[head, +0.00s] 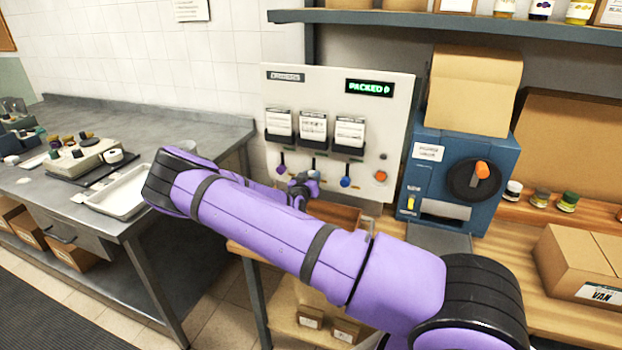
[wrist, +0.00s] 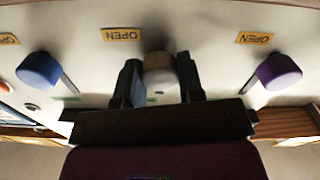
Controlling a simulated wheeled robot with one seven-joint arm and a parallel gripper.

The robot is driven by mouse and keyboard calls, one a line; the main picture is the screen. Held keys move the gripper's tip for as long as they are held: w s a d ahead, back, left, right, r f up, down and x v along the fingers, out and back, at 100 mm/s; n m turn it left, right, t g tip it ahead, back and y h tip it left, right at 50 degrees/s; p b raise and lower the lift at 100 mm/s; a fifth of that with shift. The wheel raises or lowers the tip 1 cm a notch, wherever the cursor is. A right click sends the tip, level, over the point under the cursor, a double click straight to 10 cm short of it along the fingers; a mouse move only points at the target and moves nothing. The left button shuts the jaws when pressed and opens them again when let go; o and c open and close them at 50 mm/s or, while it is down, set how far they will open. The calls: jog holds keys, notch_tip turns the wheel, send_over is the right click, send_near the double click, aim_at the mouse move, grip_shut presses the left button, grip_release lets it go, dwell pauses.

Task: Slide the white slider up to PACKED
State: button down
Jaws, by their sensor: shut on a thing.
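The white slider (wrist: 159,70) has a rounded pale knob. In the wrist view it sits between the two fingers of my gripper (wrist: 160,82), which is shut on it. A yellow OPEN label (wrist: 121,34), upside down in this view, is beside it. In the head view my gripper (head: 305,184) is at the lower part of the white wall panel (head: 290,96) and hides the white knob. A purple knob (head: 281,169) is to its left and a blue knob (head: 346,182) to its right. A small display (head: 369,88) at the panel's top right reads PACKED in green.
Three label holders with cards, the middle card (head: 313,123) among them, are above the knobs. An orange button (head: 380,176) is at the panel's lower right. A blue machine (head: 430,182) stands right of the panel. A white tray (head: 118,194) lies on the grey counter at left.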

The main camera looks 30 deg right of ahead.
jog(key=shift+r, duration=2.7)
jog(key=c, duration=0.8)
grip_release()
jog(key=shift+r, duration=0.1)
jog(key=shift+o, duration=0.3)
jog(key=shift+a, duration=0.1)
jog(key=shift+s+a, duration=0.2)
jog(key=shift+a, duration=0.05)
send_near(314, 159)
jog(key=v, duration=0.3)
jog(key=shift+s+a, duration=0.25)
jog(key=shift+a, duration=0.05)
